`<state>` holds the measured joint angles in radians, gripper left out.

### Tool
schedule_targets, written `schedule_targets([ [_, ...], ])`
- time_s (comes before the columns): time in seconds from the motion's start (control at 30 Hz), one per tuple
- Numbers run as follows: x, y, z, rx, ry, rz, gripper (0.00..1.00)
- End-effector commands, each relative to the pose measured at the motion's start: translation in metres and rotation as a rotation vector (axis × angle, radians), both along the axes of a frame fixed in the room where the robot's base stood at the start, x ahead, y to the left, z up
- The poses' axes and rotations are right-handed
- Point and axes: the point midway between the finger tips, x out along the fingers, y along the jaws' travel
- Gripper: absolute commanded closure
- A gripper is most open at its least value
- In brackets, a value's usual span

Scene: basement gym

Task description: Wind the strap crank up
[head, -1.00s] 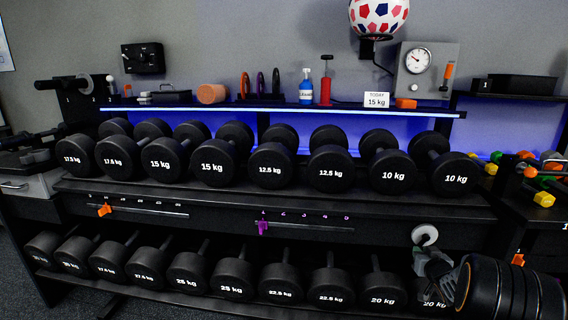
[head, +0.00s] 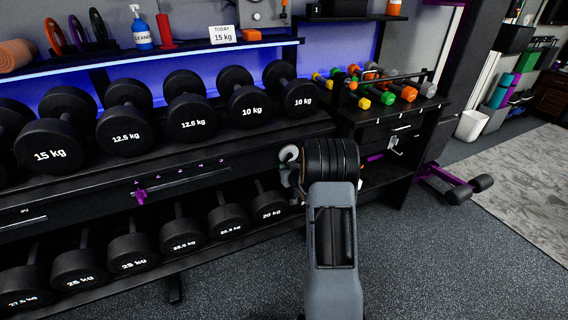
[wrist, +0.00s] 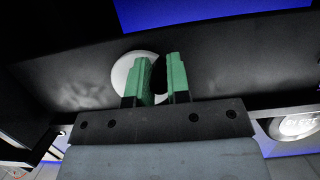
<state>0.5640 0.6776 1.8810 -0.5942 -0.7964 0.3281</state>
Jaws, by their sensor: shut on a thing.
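The strap crank shows as a round white disc (head: 289,154) at the right end of the dumbbell rack in the head view, just left of my dark arm. In the wrist view the white disc (wrist: 122,76) stands behind my gripper (wrist: 160,78). My gripper's two green fingers are shut on a dark part of the crank in front of the disc. The fingers hide much of the disc's right side. In the head view my gripper (head: 296,180) is small and partly covered by my arm, so its hold is clearer in the wrist view.
Black dumbbells (head: 191,124) fill the rack's upper shelf, with more below. A purple slider (head: 139,194) sits on a rail. Small colored dumbbells (head: 372,90) lie on the right shelf. A purple-framed stand (head: 455,190) is further right. The speckled floor in front is clear.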

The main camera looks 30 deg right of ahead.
Motion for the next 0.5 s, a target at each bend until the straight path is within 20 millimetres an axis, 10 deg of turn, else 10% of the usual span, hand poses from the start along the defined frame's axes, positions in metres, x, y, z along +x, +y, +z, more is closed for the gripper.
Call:
schedule_targets([
  [0.5, 0.002, 0.001, 0.054, -0.006, -0.014, -0.004, 0.88],
])
